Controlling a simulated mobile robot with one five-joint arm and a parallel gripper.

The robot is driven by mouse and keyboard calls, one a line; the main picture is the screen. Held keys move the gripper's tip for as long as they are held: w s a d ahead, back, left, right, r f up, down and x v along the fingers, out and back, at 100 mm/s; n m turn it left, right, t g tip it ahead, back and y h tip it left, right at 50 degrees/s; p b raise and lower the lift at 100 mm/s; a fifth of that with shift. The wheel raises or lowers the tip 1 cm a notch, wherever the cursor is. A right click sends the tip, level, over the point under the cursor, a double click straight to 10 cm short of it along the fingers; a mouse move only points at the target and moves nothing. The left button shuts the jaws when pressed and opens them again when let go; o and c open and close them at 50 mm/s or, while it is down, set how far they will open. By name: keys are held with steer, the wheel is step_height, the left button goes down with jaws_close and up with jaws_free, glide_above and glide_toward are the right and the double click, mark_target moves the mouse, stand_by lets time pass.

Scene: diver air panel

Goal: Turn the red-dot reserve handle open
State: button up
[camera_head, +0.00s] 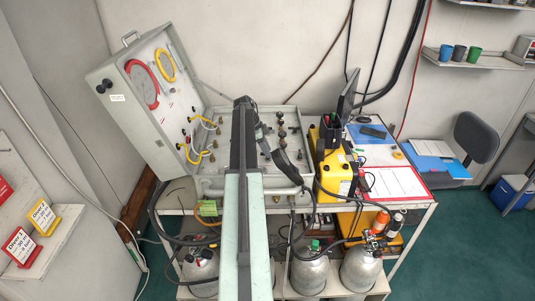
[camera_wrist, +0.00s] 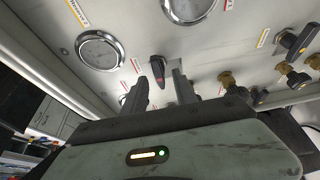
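In the wrist view a small black handle (camera_wrist: 157,66) with a reddish mark on its lower end stands out from the pale panel (camera_wrist: 205,50). I take it for the red-dot reserve handle, though the dot itself is small and unclear. My gripper (camera_wrist: 159,86) is open, with one dark finger on each side of this handle and visible gaps between. I cannot tell whether the fingertips reach past its end. In the head view my own arm covers the middle of the grey panel case (camera_head: 215,182), and the handle cannot be made out there.
Round gauges (camera_wrist: 100,50) sit left of and above the handle. Brass fittings (camera_wrist: 227,79) and black-handled valves (camera_wrist: 298,42) crowd the right. In the head view the open lid (camera_head: 118,120) stands left, a yellow case (camera_head: 335,178) right, and gas cylinders (camera_head: 310,275) below.

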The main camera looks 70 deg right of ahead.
steer(key=shift+c, duration=0.3)
jaws_close()
